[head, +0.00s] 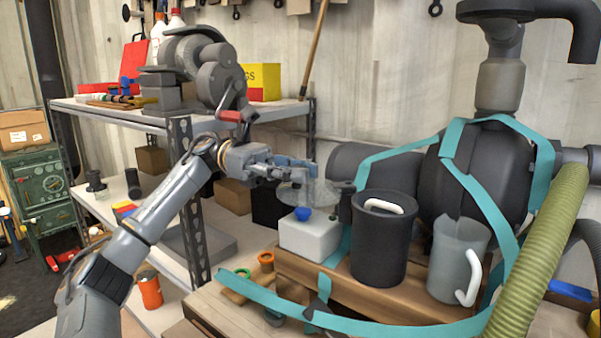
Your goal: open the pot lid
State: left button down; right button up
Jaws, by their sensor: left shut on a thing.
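My left gripper (290,170) is shut on a clear, round lid-like disc (312,193). The disc is above a white box-shaped container (310,238) with a round blue piece (302,213) on its top. I cannot tell whether the disc touches anything below it. A dark cylindrical pot (380,250) stands upright to the right of the gripper, apart from it. A white curved handle (384,205) shows at the pot's top. My right gripper is out of view.
A grey pitcher (455,268) with a white handle stands right of the pot on a wooden board (420,305). Teal straps (480,190) and a green ribbed hose (540,250) run at the right. A metal shelf (150,120) stands behind my left arm.

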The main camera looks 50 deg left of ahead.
pick_arm(q)
jog(key=shift+r, duration=0.15)
dwell(0.3)
jog(key=c, duration=1.2)
grip_release()
jog(key=shift+s+a, duration=0.1)
jog(key=shift+o, duration=0.9)
jog(key=shift+s+a, duration=0.1)
jog(key=shift+s, duration=0.1)
jog(key=shift+w, duration=0.15)
jog(key=shift+r, duration=4.95)
jog(key=shift+r, duration=0.1)
